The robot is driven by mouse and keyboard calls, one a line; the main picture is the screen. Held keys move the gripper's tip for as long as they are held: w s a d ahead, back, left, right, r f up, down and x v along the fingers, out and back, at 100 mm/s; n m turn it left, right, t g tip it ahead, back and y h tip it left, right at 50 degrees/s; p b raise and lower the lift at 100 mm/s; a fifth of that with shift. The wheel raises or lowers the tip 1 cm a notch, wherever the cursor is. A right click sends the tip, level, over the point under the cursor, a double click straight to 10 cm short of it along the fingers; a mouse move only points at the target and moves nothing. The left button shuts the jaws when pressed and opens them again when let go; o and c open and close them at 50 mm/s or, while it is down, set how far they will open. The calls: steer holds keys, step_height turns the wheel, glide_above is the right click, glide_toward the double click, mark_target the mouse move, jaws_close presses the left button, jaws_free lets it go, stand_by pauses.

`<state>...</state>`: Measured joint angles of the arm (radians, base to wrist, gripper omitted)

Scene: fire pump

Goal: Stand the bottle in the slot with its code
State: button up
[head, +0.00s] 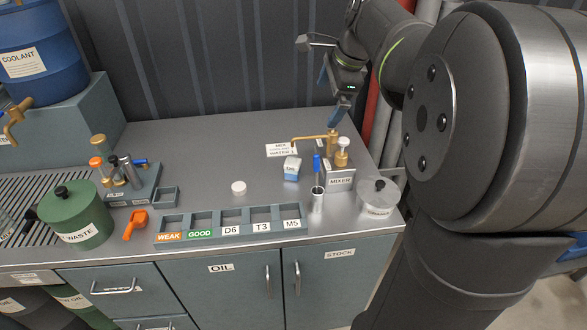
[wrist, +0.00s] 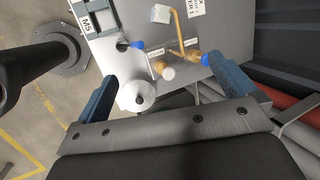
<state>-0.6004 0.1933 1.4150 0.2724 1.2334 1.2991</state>
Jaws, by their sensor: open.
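My gripper (head: 335,103) is open and empty, raised above the back right of the bench. In the wrist view its two blue fingers (wrist: 165,88) stand wide apart with nothing between them. The slot rack (head: 217,238) lies along the front edge; its labels read WEAK, GOOD, D6, T3 and M5, and its slots look empty. The M5 end also shows in the wrist view (wrist: 87,24).
A brass tap (head: 331,141) and a blue-white carton (head: 291,169) are near the mixer. A clear lidded pot (head: 378,194) stands right. A green WASTE pot (head: 75,215) stands left. The bench's back middle is clear.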

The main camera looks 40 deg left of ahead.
steer(key=shift+d+r, duration=0.2)
steer(key=shift+r, duration=0.3)
steer(key=shift+c, duration=0.4)
